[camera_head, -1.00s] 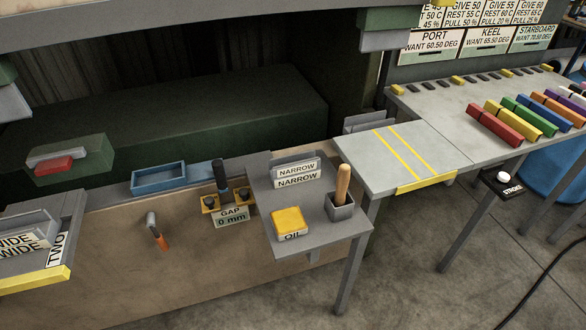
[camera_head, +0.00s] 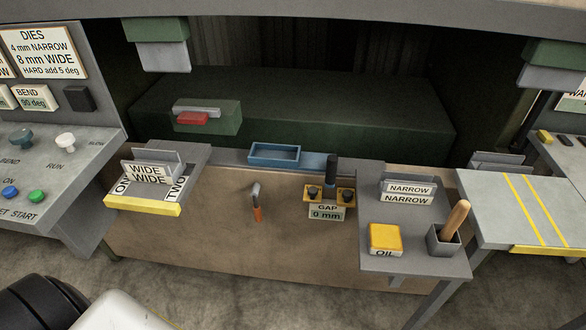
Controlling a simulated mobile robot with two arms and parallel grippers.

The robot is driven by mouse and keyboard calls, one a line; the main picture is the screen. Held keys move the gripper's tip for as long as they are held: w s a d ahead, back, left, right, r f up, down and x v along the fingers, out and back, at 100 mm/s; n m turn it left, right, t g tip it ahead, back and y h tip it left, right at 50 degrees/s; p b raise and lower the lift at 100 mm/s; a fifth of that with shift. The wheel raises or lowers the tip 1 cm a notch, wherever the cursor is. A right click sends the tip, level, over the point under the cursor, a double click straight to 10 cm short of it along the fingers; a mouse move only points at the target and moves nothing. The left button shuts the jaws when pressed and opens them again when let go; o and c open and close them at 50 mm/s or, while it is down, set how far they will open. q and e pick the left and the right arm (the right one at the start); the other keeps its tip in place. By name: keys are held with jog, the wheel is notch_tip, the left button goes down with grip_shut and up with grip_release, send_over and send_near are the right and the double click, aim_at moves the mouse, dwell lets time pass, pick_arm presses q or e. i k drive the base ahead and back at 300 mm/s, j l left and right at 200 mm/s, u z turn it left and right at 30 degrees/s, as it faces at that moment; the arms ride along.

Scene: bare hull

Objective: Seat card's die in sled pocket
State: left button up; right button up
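A wide die (camera_head: 150,172), a grey block with plates labelled WIDE, stands on the left shelf (camera_head: 142,205). A narrow die (camera_head: 408,190), labelled NARROW, stands on the right shelf (camera_head: 385,255). A blue open rectangular pocket (camera_head: 274,154) sits between them on the bed's front ledge and looks empty; I cannot tell whether it is the sled pocket. A dies sign (camera_head: 42,52) at upper left reads 4 mm NARROW, 8 mm WIDE, HARD add 5 deg. Neither gripper is in view; a white and black part of mine shows at bottom left.
A hammer-like tool (camera_head: 256,203) hangs on the front panel. A yellow clamp with a GAP 0 mm label (camera_head: 326,212) stands right of the pocket. The right shelf holds a yellow oil pad (camera_head: 385,237) and a handled tool in a cup (camera_head: 444,238). A control panel (camera_head: 60,165) is at left.

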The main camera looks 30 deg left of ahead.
aim_at(272, 155)
jog(key=u, duration=0.5)
jog(key=l+u, duration=0.45)
jog(key=k+l+u, duration=0.1)
jog(key=l+u, duration=0.15)
jog(key=u, duration=0.15)
jog(key=k+l+u, duration=0.1)
jog(key=l+u, duration=0.2)
jog(key=u, duration=0.15)
